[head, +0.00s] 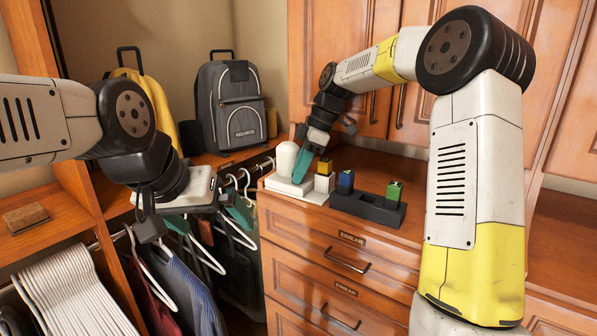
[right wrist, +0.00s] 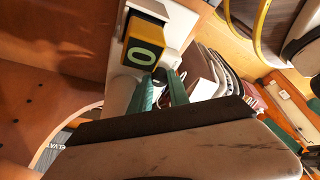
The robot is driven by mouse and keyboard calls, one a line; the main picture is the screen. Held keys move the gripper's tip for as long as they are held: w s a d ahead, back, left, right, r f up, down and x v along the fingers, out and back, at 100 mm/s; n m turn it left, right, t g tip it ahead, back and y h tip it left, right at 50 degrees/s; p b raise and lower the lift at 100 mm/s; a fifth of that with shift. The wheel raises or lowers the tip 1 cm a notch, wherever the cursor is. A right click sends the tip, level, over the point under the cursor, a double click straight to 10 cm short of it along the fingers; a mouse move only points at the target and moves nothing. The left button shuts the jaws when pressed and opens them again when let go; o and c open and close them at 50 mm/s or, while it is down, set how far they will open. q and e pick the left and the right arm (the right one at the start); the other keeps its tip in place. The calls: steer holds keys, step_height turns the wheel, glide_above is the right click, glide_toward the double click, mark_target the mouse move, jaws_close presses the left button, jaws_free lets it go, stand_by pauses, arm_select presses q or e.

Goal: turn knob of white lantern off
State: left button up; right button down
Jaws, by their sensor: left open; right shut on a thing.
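The white lantern (head: 287,158) has a rounded white top and stands on a white base (head: 312,196) on the wooden dresser. A block with a yellow and dark top (head: 324,166) stands on the base beside it; in the right wrist view this yellow block (right wrist: 143,52) bears a green ring mark. My right gripper (head: 300,174) reaches down between lantern and block, its teal fingers shut at the lantern's knob, which they mostly hide. Its fingers (right wrist: 165,92) also show in the right wrist view. My left gripper (head: 208,218) is open and empty, in front of the hanging clothes.
A dark holder (head: 368,206) with a blue-topped and a green-topped block stands right of the lantern. A grey backpack (head: 232,108) and a yellow one (head: 150,95) stand on the shelf behind. Hangers and clothes (head: 185,280) fill the space below my left gripper.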

stand_by(0.4)
steer(key=c, duration=1.2)
jaws_free()
steer(key=shift+c, duration=0.2)
